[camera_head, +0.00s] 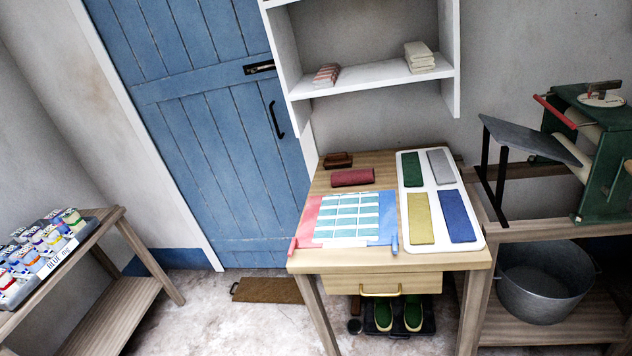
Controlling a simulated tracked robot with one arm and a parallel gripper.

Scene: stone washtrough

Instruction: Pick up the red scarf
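A dark red rolled or folded cloth, which looks like the red scarf (352,177), lies on the wooden table (385,262) near its back left. It lies just behind a printed red, white, teal and blue sheet (345,219) and apart from the white board on the right. My gripper does not show in this view, so its fingers and anything in them are hidden.
The white board (436,155) holds green, grey, yellow and blue pieces. A small brown object (338,160) lies behind the scarf. White shelves (375,77) hang above the table. A green mangle (590,150) and metal tub (543,280) stand right.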

